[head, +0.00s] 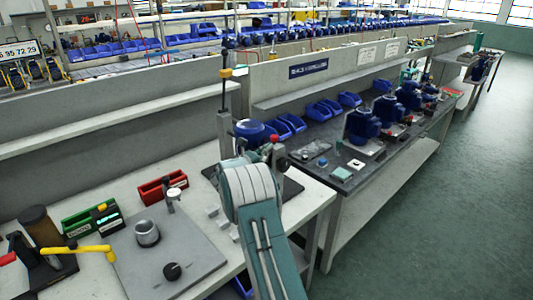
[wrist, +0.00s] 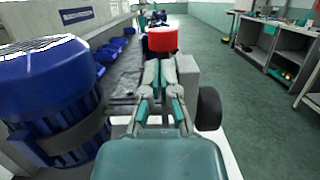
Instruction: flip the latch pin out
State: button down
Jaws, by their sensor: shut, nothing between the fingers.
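A red knob (wrist: 163,40) stands straight ahead of my gripper (wrist: 162,64) in the wrist view, directly beyond the fingertips. My gripper is shut and empty. I cannot tell whether its tips touch the knob. A grey block (wrist: 187,75) is just right of the fingers, with a black round knob (wrist: 209,108) on its right side. In the head view the red knob (head: 275,139) shows just past my arm, with the black knob (head: 283,163) below it. My arm hides the gripper there. No part is clearly recognisable as the latch pin; it may be the red-knobbed part.
A blue motor (wrist: 50,95) stands close on the left in the wrist view and behind my arm in the head view (head: 250,131). A grey post with a yellow band (head: 225,73) rises beside it. A grey plate (head: 165,252) lies on the bench at front left.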

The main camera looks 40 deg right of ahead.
notch_tip(320, 180, up, 2)
jog(key=shift+d+r, duration=0.1)
dwell(0.4)
